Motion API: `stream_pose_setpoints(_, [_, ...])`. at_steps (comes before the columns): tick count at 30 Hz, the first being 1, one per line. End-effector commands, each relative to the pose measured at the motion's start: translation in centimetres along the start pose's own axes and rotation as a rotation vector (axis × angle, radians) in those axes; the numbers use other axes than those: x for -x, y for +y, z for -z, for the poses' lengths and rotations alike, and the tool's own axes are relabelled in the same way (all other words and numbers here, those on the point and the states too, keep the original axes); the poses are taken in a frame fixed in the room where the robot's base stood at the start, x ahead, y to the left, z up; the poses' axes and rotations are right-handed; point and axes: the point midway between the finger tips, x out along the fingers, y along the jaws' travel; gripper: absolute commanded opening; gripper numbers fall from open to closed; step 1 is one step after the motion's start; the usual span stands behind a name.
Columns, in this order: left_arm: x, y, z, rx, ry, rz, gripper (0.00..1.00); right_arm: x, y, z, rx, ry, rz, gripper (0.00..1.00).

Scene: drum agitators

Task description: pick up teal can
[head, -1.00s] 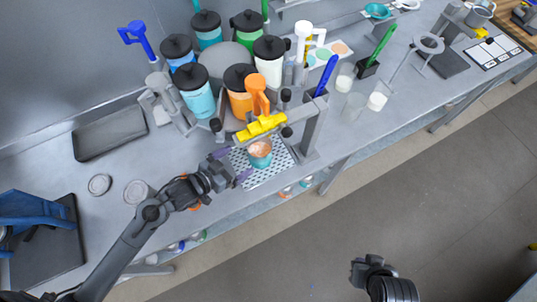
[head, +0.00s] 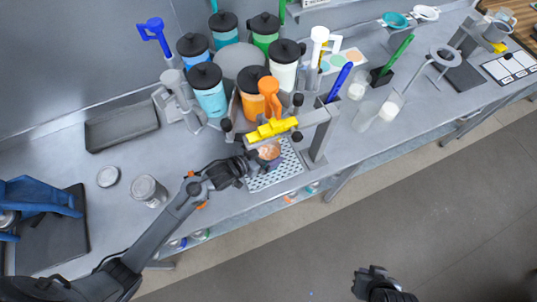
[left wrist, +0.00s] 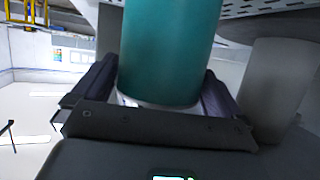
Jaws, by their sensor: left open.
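The teal can (head: 269,151) stands on the perforated drip tray (head: 268,181) under the dispenser arm, with an orange-brown fill showing at its top. My left gripper (head: 258,160) is at the can and hides much of its side. In the left wrist view the teal can (left wrist: 170,50) is upright between the two fingers of my open left gripper (left wrist: 158,90), one on each side. I cannot tell whether a finger touches it. My right gripper (head: 370,276) is at the bottom of the head view, away from the bench, and its jaw opening is unclear.
A yellow clamp (head: 271,129) and an orange handle (head: 270,96) sit just above the can. A grey post (head: 319,138) stands close to its right. Several lidded colour jars stand behind.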

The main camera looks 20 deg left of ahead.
Motion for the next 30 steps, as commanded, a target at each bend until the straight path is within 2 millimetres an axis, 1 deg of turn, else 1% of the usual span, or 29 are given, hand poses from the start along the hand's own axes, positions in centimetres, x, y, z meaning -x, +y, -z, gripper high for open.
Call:
stream_pose_setpoints(1, [-0.47, 0.0, 0.0, 0.001, 0.0, 0.0, 1.0, 0.0, -0.03, 0.0, -0.001, 0.0, 0.001, 0.0])
stream_pose_setpoints(4, [-0.9, 0.03, 0.0, 0.0, 0.0, 0.0, 1.0, 0.01, -0.07, 0.01, -0.003, 0.0, 0.002, 0.0])
stream_pose_setpoints(11, [-0.96, 0.03, -0.02, 0.0, 0.0, 0.0, 1.0, -0.01, -0.09, 0.0, -0.003, 0.0, 0.003, 0.0])
stream_pose_setpoints(18, [-0.93, 0.03, -0.03, 0.0, 0.0, 0.0, 0.63, -0.02, -0.08, -0.02, -0.003, -0.001, 0.002, 0.0])
stream_pose_setpoints(21, [-0.93, 0.02, -0.03, -0.001, 0.0, 0.0, 0.49, -0.03, -0.04, -0.04, -0.001, -0.001, 0.001, 0.0])
stream_pose_setpoints(22, [-0.93, 0.0, 0.11, -0.001, 0.003, 0.0, 0.49, -0.02, -0.03, -0.04, 0.0, -0.001, 0.001, 0.0])
stream_pose_setpoints(23, [-0.93, 0.0, 0.11, -0.001, 0.003, 0.0, 0.43, -0.02, 0.0, -0.05, 0.001, -0.002, 0.0, 0.0])
stream_pose_setpoints(30, [-0.91, 0.0, 0.13, -0.001, 0.003, 0.0, 0.42, -0.04, 0.12, -0.09, 0.006, -0.003, -0.004, 0.0])
